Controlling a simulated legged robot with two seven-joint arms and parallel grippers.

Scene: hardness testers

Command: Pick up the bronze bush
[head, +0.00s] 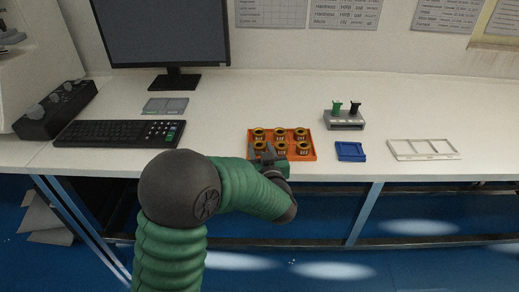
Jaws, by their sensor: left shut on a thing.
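Several bronze bushes, ring-shaped and gold with dark centres, stand in two rows in an orange tray (311,156) near the front edge of the bench. One back-row bronze bush (302,133) is in clear view at the right. My left gripper (268,152) is at the front of the tray, low among the front-row bushes, and is shut on a bronze bush (281,147). The fingers and my wrist hide part of the front row, so the exact grip is hard to see. The held bush still appears at tray level. My right gripper is not in view.
A blue tray (350,151) and a white compartment tray (423,149) lie to the right. A grey stand (344,121) with green and black handles is behind. A keyboard (118,134), grey pad (165,107) and monitor (163,32) are left. The bench behind the orange tray is clear.

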